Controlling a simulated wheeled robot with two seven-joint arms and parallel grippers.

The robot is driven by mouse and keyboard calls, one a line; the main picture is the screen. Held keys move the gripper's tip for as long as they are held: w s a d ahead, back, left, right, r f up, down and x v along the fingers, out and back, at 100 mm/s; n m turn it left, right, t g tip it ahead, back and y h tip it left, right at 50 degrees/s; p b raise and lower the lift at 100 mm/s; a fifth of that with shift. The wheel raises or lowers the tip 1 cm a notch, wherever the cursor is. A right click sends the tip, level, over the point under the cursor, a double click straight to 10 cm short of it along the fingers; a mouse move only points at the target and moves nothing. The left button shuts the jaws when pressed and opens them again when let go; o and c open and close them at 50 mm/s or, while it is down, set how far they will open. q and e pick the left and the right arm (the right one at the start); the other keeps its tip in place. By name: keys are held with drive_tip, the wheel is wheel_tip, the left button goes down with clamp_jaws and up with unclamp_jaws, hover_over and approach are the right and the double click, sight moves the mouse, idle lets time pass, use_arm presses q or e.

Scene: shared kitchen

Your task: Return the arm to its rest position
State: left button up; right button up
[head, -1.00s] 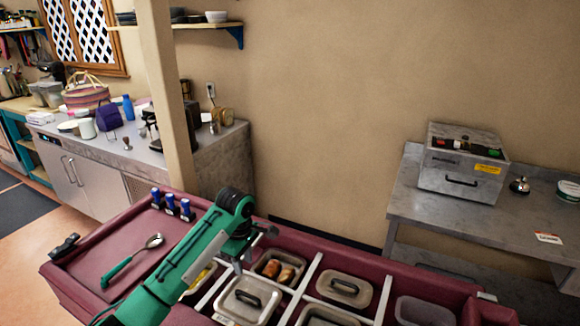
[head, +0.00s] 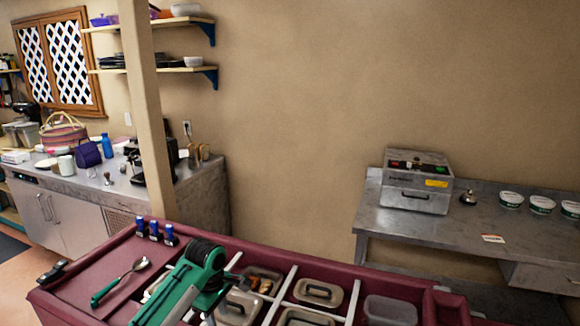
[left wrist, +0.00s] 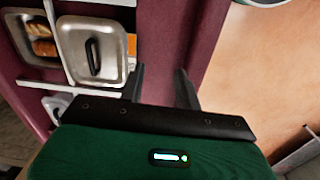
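My left arm (head: 180,285), green with a black joint, reaches in from the bottom of the head view over the maroon prep counter (head: 290,248). My right arm and gripper are in neither view.
The counter holds a green-handled ladle (head: 122,280), blue-topped bottles (head: 155,231) and several pans, one with browned food (head: 262,281). A metal press (head: 417,182) stands on the steel table (head: 395,218) at right. Open floor (left wrist: 270,75) lies beside the counter.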

use_arm(q)
drive_tip(key=s+d+f+m+t+h, duration=0.1)
drive_tip(key=s+d+f+m, duration=0.1)
drive_tip(key=s+f+m, duration=0.35)
drive_tip(key=s+d+f+m+h, duration=0.1)
drive_tip(key=s+f+m, duration=0.2)
drive_tip(key=s+f, duration=0.55)
drive_tip(key=s+a+r+m+t+y, duration=0.1)
drive_tip(key=s+a+r+m, duration=0.25)
drive_tip(key=s, duration=0.85)
drive_tip(key=s+a+r+m+t+y, duration=0.1)
drive_tip(key=s+a+r+m, duration=0.2)
drive_tip(key=s, duration=0.8)
wheel_tip(320, 180, down, 30)
drive_tip(key=g, duration=0.1)
drive_tip(key=s+a+f, duration=0.2)
drive_tip(key=s+f, duration=0.7)
drive_tip(key=f, duration=0.2)
drive_tip(key=s+a+f+g, duration=0.1)
drive_tip(key=s+a+f, duration=0.1)
drive_tip(key=s+f, duration=0.8)
drive_tip(key=shift+s+f+m, duration=0.3)
drive_tip(key=shift+f+m, duration=0.1)
drive_tip(key=shift+f, duration=0.15)
